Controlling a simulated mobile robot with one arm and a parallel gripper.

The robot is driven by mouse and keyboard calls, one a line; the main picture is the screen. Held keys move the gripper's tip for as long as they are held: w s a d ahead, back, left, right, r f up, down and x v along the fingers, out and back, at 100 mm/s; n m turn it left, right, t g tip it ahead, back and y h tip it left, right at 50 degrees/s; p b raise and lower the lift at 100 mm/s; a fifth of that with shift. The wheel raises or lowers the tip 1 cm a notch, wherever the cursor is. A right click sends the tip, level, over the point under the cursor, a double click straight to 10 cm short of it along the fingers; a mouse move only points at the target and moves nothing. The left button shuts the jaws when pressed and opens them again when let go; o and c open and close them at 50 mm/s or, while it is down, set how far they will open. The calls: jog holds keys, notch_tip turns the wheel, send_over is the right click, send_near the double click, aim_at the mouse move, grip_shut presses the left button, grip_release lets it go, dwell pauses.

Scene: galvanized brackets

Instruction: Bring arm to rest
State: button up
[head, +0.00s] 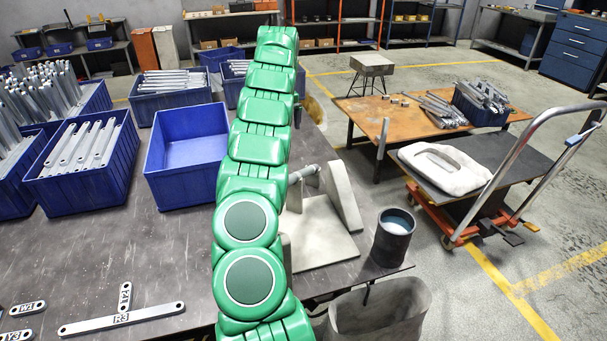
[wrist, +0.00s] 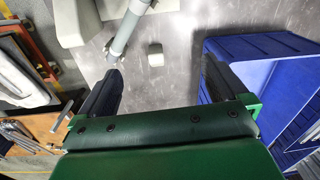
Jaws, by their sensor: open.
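My gripper (wrist: 160,80) is open and empty in the wrist view, its two dark fingers wide apart over the grey tabletop. A small pale block (wrist: 155,55) lies on the tabletop beyond the gap between them. My green arm (head: 262,150) stretches up the middle of the head view, over the dark workbench (head: 100,245). The gripper itself cannot be clearly made out there.
An empty blue bin (head: 187,150) stands left of my arm, with bracket-filled bins (head: 85,165) further left. A pale fixture (head: 318,225) with a grey rod and a dark cup (head: 394,238) stand right. Labelled brackets (head: 120,318) lie at front left.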

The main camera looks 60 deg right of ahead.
jog(key=s+d+f+m, duration=0.1)
jog(key=s+d+f, duration=0.1)
jog(key=s+d, duration=0.3)
jog(key=shift+s+f, duration=0.1)
jog(key=shift+f, duration=5.05)
notch_tip(320, 180, up, 10)
